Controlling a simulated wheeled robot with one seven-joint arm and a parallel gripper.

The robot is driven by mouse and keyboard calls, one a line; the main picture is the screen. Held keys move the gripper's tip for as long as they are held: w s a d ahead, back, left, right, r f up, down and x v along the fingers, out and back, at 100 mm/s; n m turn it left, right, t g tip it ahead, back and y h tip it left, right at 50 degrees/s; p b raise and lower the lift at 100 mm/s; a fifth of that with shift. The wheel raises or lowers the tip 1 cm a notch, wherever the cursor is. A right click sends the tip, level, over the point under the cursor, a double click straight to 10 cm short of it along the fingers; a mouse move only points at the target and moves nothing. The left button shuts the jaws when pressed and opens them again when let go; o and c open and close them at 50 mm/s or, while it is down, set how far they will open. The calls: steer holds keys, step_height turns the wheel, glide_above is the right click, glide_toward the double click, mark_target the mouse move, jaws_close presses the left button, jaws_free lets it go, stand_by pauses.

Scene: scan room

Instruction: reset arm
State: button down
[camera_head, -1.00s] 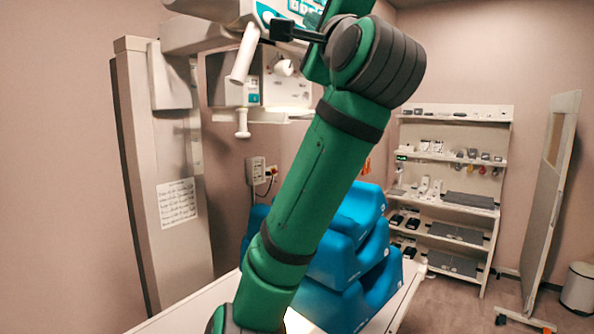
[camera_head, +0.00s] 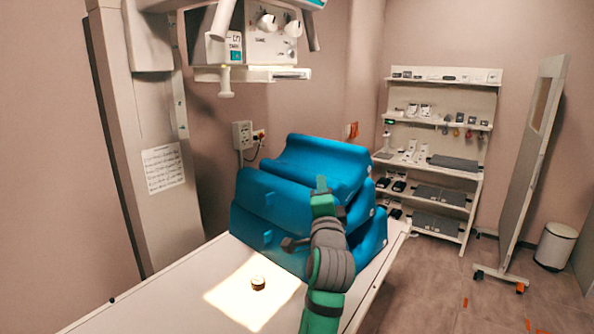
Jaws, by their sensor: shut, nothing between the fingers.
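My green and grey arm rises from the bottom edge, right of centre. My gripper (camera_head: 321,186) is at its far end, small and pointing up and away in front of the blue padded blocks (camera_head: 310,158). It is shut with nothing in it. A short black part sticks out to the left of the arm below it. The arm hides part of the blocks and of the table's right side. I cannot tell whether it touches the blocks.
The white table (camera_head: 170,292) carries the blocks and a small round brown-rimmed object (camera_head: 258,283) in a bright patch of light. Scan equipment (camera_head: 255,35) hangs above, beside a tall column (camera_head: 125,130). Shelves (camera_head: 440,80), a panel (camera_head: 528,150) and a bin (camera_head: 554,246) stand right.

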steer(key=s+d+f+n+g, duration=0.15)
steer(key=s+f, duration=0.25)
steer(key=f, duration=0.7)
steer(key=s+f+n+h, duration=0.15)
steer(key=s+f, duration=0.35)
steer(key=f, duration=0.5)
steer(key=s+f+n, duration=0.2)
steer(key=s+f, duration=0.2)
steer(key=f, duration=0.7)
steer(key=s+f+n, duration=0.1)
steer(key=s+f, duration=0.7)
steer(key=s, duration=0.1)
steer(key=s+a+f+n+g+y, duration=0.15)
steer(key=s+f, duration=0.25)
steer(key=s, duration=0.5)
steer(key=s+a+f+n+g, duration=0.1)
steer(key=s+a+f+n, duration=0.2)
steer(key=s, duration=0.6)
steer(key=s+a+r+n, duration=0.1)
steer(key=s+a+n, duration=0.1)
steer(key=s, duration=0.7)
steer(key=s+a+r+n+g+y, duration=0.1)
steer(key=s+n, duration=0.3)
steer(key=s, duration=0.6)
steer(key=shift+s+a, duration=0.3)
steer(key=shift+a, duration=0.25)
